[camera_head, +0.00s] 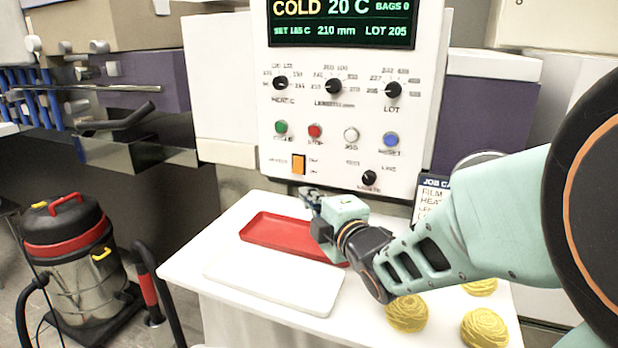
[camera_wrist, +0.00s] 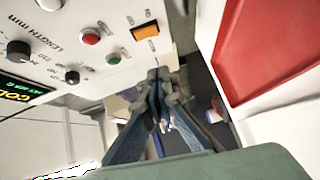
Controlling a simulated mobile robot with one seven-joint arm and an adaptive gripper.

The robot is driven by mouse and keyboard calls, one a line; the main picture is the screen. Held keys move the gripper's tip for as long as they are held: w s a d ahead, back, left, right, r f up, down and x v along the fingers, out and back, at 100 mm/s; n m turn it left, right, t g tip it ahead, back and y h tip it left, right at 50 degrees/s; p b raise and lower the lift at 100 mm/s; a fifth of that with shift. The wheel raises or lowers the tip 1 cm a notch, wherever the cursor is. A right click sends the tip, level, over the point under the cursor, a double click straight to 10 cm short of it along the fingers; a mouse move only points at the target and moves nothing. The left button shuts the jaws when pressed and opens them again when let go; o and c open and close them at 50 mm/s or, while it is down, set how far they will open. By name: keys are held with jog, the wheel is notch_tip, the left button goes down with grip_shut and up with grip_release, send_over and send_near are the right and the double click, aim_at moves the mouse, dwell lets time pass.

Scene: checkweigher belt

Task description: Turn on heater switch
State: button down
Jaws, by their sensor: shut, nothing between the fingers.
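The orange heater switch (camera_head: 298,164) is a small rocker in a dark frame at the lower left of the white control panel (camera_head: 232,100). It also shows in the wrist view (camera_wrist: 146,31), just beyond my fingertips. My gripper (camera_head: 310,193) is shut and empty, a little below the switch in the head view. In the wrist view my gripper (camera_wrist: 158,76) has its fingertips together, apparently apart from the switch. The display (camera_head: 340,22) reads COLD 20 C, SET 185 C, 210 mm and LOT 205. I cannot tell which way the rocker is tipped.
Green (camera_head: 281,127), red (camera_head: 314,131), white (camera_head: 351,134) and blue (camera_head: 390,140) buttons sit above the switch, with a black knob (camera_head: 369,178) to its right. Below are a red tray (camera_head: 285,234), a white board (camera_head: 275,283) and yellow noodle-like nests (camera_head: 407,313).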

send_near(295, 172)
jog(key=a, duration=0.1)
jog(key=w+a, duration=0.1)
jog(key=a, duration=0.2)
jog(key=shift+w+a, duration=0.2)
jog(key=shift+w, duration=0.15)
jog(key=shift+w+d+f, duration=0.1)
jog(key=shift+w+d, duration=0.15)
jog(key=shift+w, duration=0.4)
jog(key=shift+w+d, duration=0.25)
jog(key=shift+w, duration=0.35)
jog(key=shift+w+d+f, duration=0.1)
jog(key=shift+w+d, duration=0.15)
jog(key=shift+w, duration=0.4)
jog(key=shift+f, duration=0.1)
jog(key=shift+w+f+b, duration=0.15)
jog(key=shift+f+b, duration=0.15)
jog(key=shift+b, duration=0.8)
jog(key=shift+d+r+b, duration=0.1)
jog(key=shift+b, duration=0.3)
jog(key=shift+r+p, duration=0.2)
jog(key=shift+p, duration=0.1)
jog(key=shift+f, duration=0.1)
